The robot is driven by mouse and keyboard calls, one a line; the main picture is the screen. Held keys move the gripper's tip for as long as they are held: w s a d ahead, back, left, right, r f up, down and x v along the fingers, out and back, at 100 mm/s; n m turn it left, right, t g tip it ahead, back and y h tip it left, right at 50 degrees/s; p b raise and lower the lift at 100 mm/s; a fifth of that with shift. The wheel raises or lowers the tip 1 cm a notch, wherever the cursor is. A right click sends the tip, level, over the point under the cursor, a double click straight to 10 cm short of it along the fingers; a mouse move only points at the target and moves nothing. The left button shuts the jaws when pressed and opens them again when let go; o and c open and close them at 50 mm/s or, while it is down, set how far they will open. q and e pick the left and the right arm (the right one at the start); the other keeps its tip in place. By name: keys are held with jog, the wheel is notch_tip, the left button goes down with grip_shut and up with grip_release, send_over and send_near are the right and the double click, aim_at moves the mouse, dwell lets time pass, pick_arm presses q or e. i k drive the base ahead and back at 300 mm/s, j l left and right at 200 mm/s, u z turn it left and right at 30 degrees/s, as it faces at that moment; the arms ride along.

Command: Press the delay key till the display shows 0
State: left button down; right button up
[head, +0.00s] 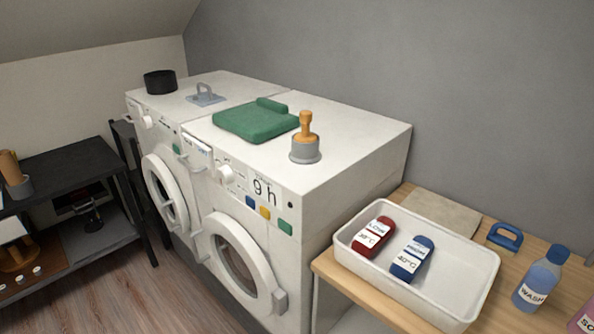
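The near washing machine (331,137) shows in the head view with its front facing left and toward me. Its display (264,191) reads "9 h". Below the display sit a blue key (250,203), a yellow key (265,212) and a larger green key (285,227). I cannot read any label that tells which is the delay key. A round white knob (226,174) is left of the display, and a small black dot (290,205) is right of it. Neither of my grippers is in view.
A folded green towel (254,122) and an orange-handled stamp-like object (305,140) are on top. A second machine (160,130) stands beyond. A white tray (443,260) with red and blue tags sits on a wooden table (334,271) at right. Floor (140,290) at left is clear.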

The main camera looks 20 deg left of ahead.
aim_at(265, 213)
jog(key=k+j+u, duration=0.1)
jog(key=u, duration=0.3)
jog(key=j+u, duration=0.15)
jog(key=u, duration=0.2)
jog(key=k, duration=0.05)
